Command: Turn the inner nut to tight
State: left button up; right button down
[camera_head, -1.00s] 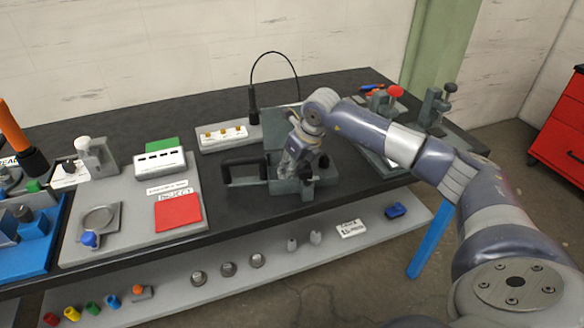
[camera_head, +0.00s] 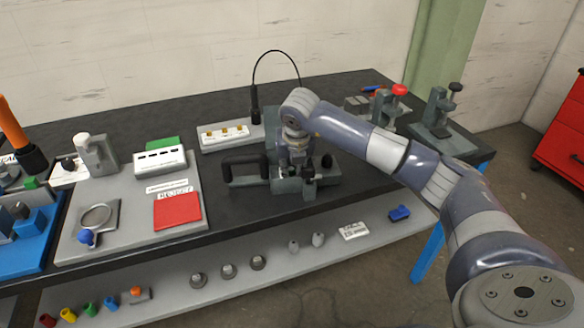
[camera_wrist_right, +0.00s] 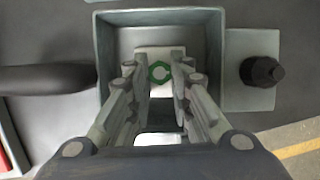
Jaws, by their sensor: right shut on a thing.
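A grey open box-like housing (camera_head: 278,188) stands at the middle front of the bench, and its walls show in the wrist view (camera_wrist_right: 215,45). Inside it, a green nut-shaped ring, the inner nut (camera_wrist_right: 160,72), shows against a white patch (camera_wrist_right: 145,53). My right gripper (camera_head: 298,170) points down into the housing. In the wrist view its two fingers (camera_wrist_right: 158,78) stand close on either side of the green ring and are shut on it. The fingers hide part of the ring, and the contact is small. My left gripper is not in view.
A black handle (camera_head: 240,164) is on the housing's left and a black knob (camera_wrist_right: 262,71) on its right. A white strip with brass pieces (camera_head: 225,135) lies behind left. Clamps (camera_head: 437,105) stand at the right. Bare bench (camera_head: 235,205) lies in front left.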

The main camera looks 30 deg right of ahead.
jog(key=shift+r, duration=0.1)
jog(key=c, duration=1.4)
grip_release()
jog(key=shift+c, duration=0.2)
jog(key=v, duration=1.2)
